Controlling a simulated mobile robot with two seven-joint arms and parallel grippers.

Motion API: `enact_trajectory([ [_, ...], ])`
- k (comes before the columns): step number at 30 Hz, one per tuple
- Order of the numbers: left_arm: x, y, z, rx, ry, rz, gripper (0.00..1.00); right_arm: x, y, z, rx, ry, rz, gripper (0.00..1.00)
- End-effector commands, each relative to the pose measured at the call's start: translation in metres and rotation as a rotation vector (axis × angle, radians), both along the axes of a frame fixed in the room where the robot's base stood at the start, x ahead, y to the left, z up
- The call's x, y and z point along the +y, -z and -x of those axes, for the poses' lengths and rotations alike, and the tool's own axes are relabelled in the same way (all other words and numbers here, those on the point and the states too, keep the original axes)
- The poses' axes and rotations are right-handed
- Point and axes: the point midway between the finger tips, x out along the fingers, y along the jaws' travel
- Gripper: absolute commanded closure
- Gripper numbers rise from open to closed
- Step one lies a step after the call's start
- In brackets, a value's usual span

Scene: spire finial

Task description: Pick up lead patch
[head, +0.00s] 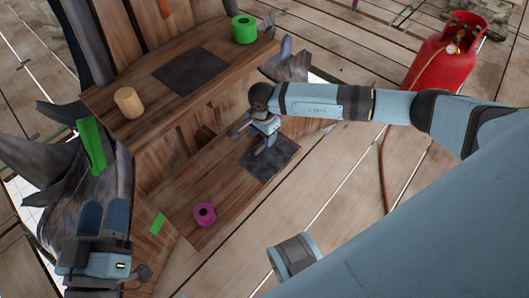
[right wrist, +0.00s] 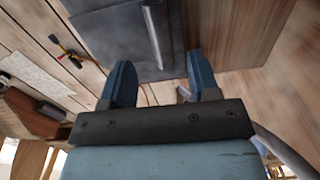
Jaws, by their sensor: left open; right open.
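Two flat dark grey square sheets look like lead patches. One grey sheet (head: 191,72) lies on the upper wooden step, and the other grey sheet (head: 270,162) lies on the lower step. My right gripper (head: 254,136) is open and empty at the lower sheet's upper left edge. In the right wrist view, a grey sheet (right wrist: 105,40) with a raised ridge (right wrist: 154,32) lies beyond the open fingers (right wrist: 160,65). I cannot tell whether they touch it. My left gripper (head: 104,208) is open at the lower left, away from both sheets.
A green roll (head: 244,29) and a tan wooden cylinder (head: 128,103) stand on the upper step. A magenta roll (head: 204,214) and a green strip (head: 158,223) are on the lower step. A red gas bottle (head: 447,55) with a hose stands on the plank floor at right.

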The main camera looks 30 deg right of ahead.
Motion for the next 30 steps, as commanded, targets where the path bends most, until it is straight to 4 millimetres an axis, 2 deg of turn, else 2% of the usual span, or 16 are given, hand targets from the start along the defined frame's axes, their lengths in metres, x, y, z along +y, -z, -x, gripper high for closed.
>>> enact_trajectory([
  [1, 0.000, 0.010, -0.001, 0.013, 0.004, -0.007, 0.57, 0.003, 0.014, 0.001, 0.002, 0.000, -0.001, 0.45],
  [6, -0.002, 0.024, -0.001, 0.059, 0.020, -0.031, 0.57, 0.004, 0.036, 0.000, 0.002, 0.002, -0.003, 0.45],
  [9, -0.002, 0.027, -0.002, 0.072, 0.024, -0.038, 0.57, 0.004, 0.042, 0.000, 0.001, 0.001, -0.003, 0.45],
  [16, -0.002, 0.027, -0.002, 0.074, 0.025, -0.039, 0.57, 0.004, 0.042, 0.000, 0.001, 0.001, -0.003, 0.45],
  [17, -0.002, 0.027, -0.002, 0.074, 0.025, -0.039, 0.57, 0.004, 0.042, 0.000, 0.001, 0.001, -0.003, 0.49],
  [21, -0.002, 0.027, -0.002, 0.074, 0.025, -0.039, 0.57, 0.004, 0.042, 0.000, 0.001, 0.001, -0.004, 0.81],
  [24, -0.002, 0.026, -0.002, 0.073, 0.025, -0.039, 0.57, 0.004, 0.042, 0.000, 0.001, 0.001, -0.004, 1.00],
  [30, -0.002, 0.026, -0.002, 0.072, 0.024, -0.038, 0.57, 0.004, 0.041, 0.000, 0.000, 0.001, -0.004, 1.00],
])
